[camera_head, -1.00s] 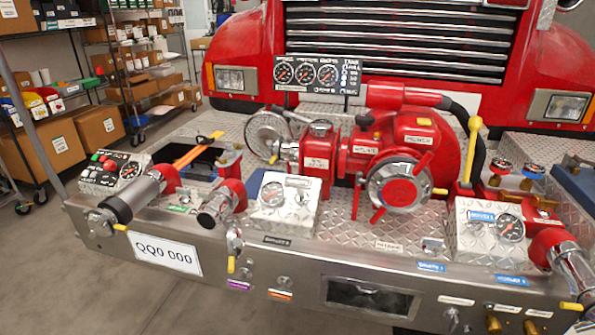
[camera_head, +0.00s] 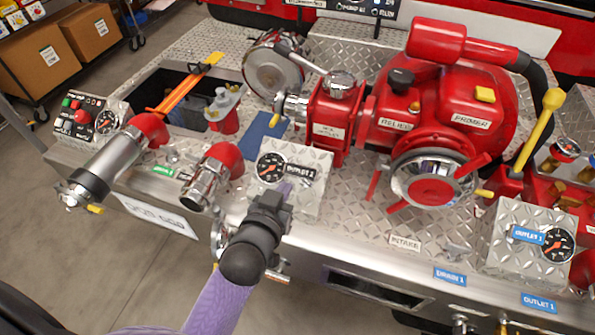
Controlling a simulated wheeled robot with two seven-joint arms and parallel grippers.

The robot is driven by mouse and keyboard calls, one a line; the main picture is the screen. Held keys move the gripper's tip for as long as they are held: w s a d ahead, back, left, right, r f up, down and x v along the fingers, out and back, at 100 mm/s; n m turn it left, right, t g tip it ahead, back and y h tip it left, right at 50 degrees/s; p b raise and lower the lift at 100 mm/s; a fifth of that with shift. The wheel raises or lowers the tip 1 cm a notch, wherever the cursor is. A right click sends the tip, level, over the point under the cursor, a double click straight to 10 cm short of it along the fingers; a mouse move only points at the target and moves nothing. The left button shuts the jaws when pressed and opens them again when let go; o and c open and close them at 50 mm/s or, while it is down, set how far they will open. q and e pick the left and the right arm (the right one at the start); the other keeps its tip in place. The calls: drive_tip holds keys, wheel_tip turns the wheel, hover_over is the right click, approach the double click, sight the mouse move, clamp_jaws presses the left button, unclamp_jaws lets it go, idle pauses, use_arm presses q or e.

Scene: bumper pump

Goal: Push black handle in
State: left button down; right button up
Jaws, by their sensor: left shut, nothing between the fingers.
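A black knob (camera_head: 401,79) stands on top of the red pump (camera_head: 440,95), above its RELIEF label. It is the black handle-like part I see most clearly; I cannot tell for sure whether it is the task's handle. My left gripper (camera_head: 283,192) reaches in from the bottom left on a purple arm. My right gripper is out of view.
A silver-and-red intake wheel (camera_head: 432,182) sticks out at the pump's front. A yellow-topped lever (camera_head: 541,130) stands at the right. Pipe fittings (camera_head: 212,180) stick up left of my gripper. Open diamond plate (camera_head: 350,215) lies between the left panel and the wheel.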

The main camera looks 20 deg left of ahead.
sight(302, 167)
use_arm(q)
drive_tip(key=shift+w+d+f+b, duration=0.1)
drive_tip(key=shift+w+f+b, duration=0.55)
drive_tip(key=shift+w, duration=0.65)
drive_tip(key=shift+w+f+b, duration=0.4)
drive_tip(key=shift+w+f, duration=0.6)
drive_tip(key=shift+w, duration=0.25)
drive_tip(key=shift+w+d+f+b, duration=0.1)
drive_tip(key=shift+w+f+b, duration=0.55)
drive_tip(key=shift+w, duration=0.65)
drive_tip(key=shift+f, duration=0.15)
drive_tip(key=w+f+b, duration=0.1)
drive_tip(key=f+b, duration=0.1)
drive_tip(key=w+f+b, duration=0.1)
drive_tip(key=f+b, duration=0.1)
drive_tip(key=w+f+b, duration=0.1)
drive_tip(key=f, duration=0.1)
drive_tip(key=shift+w+f+b, duration=0.1)
drive_tip(key=shift+w+b, duration=0.1)
drive_tip(key=shift+b, duration=0.2)
drive_tip(key=shift+s, duration=0.1)
